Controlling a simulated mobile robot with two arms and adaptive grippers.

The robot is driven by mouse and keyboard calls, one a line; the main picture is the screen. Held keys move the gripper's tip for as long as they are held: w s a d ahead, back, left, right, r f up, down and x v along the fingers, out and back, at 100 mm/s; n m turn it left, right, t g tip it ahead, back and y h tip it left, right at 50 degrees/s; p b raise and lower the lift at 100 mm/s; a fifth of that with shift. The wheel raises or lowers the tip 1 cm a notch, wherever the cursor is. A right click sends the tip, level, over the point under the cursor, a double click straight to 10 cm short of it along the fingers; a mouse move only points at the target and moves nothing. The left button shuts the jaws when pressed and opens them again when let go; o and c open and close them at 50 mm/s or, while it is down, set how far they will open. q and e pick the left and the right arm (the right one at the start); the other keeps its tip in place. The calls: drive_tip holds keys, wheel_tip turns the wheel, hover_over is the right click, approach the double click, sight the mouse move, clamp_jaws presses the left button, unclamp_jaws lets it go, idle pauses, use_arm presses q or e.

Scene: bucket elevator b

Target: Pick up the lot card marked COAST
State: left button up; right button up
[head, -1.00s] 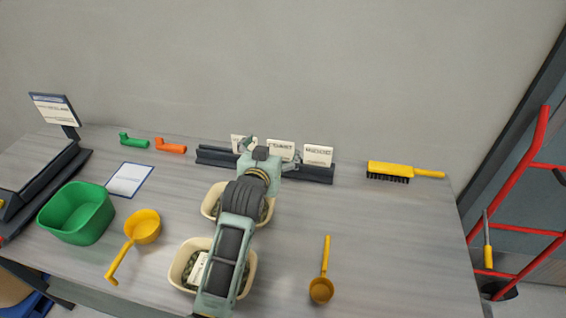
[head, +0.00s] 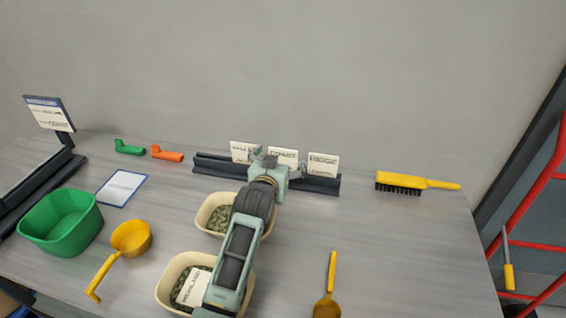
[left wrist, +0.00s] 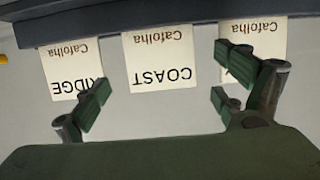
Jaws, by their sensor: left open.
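The white COAST card (head: 284,155) stands upright in the middle of a dark rack (head: 214,167) at the back of the table. In the left wrist view the COAST card (left wrist: 158,58) appears upside down, its lettering legible. My left gripper (head: 270,158) is open and empty, in front of the rack and overlapping the card's lower left in the head view. In the left wrist view its spread fingers (left wrist: 160,95) lie to either side of the COAST card, with no visible contact. My right gripper is out of view.
The RIDGE card (head: 323,164) stands right of COAST; another card (head: 241,151) stands left, partly hidden by a finger in the wrist view. Two cream tubs (head: 172,276) sit under my arm. A yellow brush (head: 400,183) lies right, a green bin (head: 62,238) left.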

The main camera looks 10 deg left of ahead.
use_arm(q)
drive_tip(key=shift+x, duration=1.35)
drive_tip(key=shift+s+a, duration=0.1)
drive_tip(key=c, duration=1)
drive_tip(key=shift+c, duration=0.2)
drive_tip(key=shift+r, duration=0.1)
